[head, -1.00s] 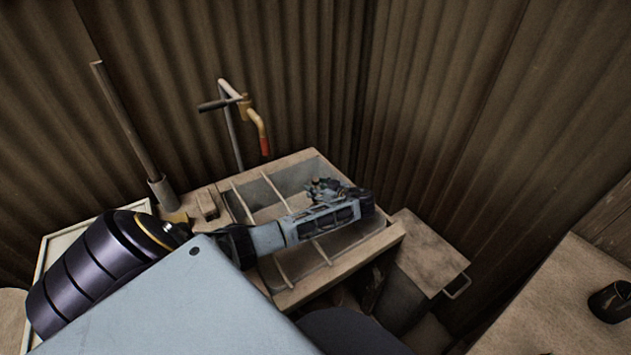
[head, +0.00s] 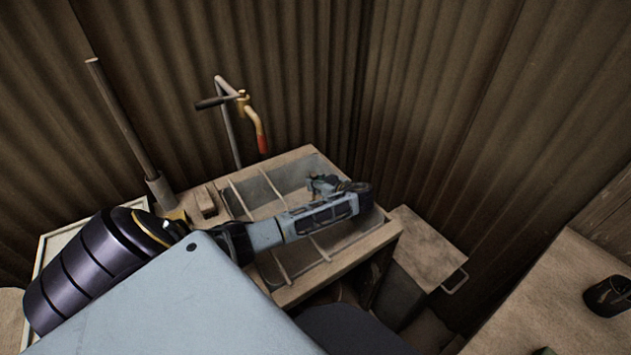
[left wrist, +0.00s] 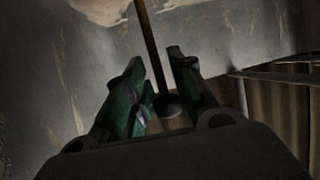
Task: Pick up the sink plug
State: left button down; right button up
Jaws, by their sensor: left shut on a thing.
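My left gripper (head: 325,184) is over the sink basin (head: 262,192), near its far right part. In the left wrist view its two fingers (left wrist: 160,95) stand on either side of a dark rounded piece at the end of a thin brown rod, which I take to be the sink plug (left wrist: 169,106). The gripper is shut on it. In the head view the plug cannot be made out behind the fingers and arm. My right gripper is not in view.
Thin bars cross the basin. A tap (head: 257,130) with a red tip rises behind it, and a long pole (head: 122,120) leans at the left. A box with a handle (head: 428,252) stands right of the basin. A dark cup (head: 607,296) is on the right-hand table.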

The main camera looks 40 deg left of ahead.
pick_arm(q)
notch_tip(320, 180, up, 7)
jog(key=shift+r+p, duration=0.1)
jog(key=shift+p, duration=0.4)
jog(key=shift+r, duration=0.95)
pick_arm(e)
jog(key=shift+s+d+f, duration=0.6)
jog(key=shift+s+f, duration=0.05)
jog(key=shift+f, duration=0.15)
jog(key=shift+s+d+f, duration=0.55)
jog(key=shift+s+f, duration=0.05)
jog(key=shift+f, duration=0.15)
